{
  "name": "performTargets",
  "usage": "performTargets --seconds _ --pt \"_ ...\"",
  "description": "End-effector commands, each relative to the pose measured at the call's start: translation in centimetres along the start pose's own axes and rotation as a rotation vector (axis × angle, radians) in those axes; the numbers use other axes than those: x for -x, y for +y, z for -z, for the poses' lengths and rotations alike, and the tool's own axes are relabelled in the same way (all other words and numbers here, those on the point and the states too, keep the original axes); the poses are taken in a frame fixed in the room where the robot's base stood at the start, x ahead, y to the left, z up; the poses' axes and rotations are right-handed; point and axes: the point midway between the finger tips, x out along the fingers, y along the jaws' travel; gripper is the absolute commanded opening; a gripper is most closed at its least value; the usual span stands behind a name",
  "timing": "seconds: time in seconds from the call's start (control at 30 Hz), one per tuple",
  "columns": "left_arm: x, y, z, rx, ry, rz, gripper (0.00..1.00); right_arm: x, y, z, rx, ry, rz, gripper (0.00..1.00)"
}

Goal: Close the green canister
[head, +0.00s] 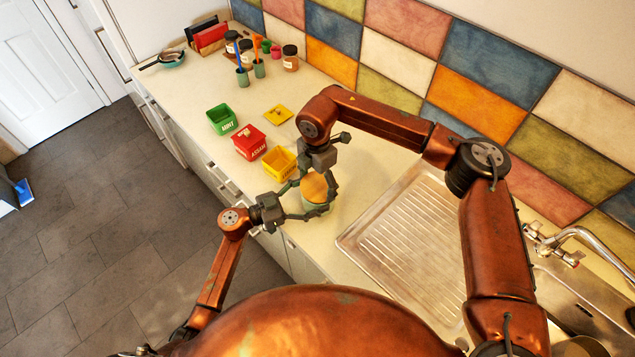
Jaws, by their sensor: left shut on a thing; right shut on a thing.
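The green canister (316,208) stands on the counter left of the sink, largely hidden by my grippers. A round orange-tan lid (314,188) shows at its top; I cannot tell whether it is seated or just above. My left gripper (306,213) comes in from the left, low, and is shut around the canister's body. My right gripper (315,183) comes down from above with its fingers on both sides of the lid, shut on it.
Yellow (279,163), red (249,142) and green (222,119) boxes stand along the counter's front edge. A yellow lid (278,115) lies behind them. Jars (290,58) and brush cups stand further back. The steel sink drainer (405,235) is to the right.

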Motion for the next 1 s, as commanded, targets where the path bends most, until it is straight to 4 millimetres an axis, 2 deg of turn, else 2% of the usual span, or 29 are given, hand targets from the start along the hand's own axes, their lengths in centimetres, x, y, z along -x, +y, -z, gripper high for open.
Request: performTargets --seconds 0.7,0.73,1.0 --pt "0.0 0.0 0.0 0.0 0.0 0.001 0.3 -1.3 0.0 0.0 0.0 0.001 -0.001 0.53" --pt "0.0 0.0 0.0 0.0 0.0 0.001 0.3 -1.3 0.0 0.0 0.0 0.0 -0.001 0.78" --pt "0.0 0.0 0.0 0.0 0.0 0.001 0.3 -1.3 0.0 0.0 0.0 0.0 0.0 0.96"
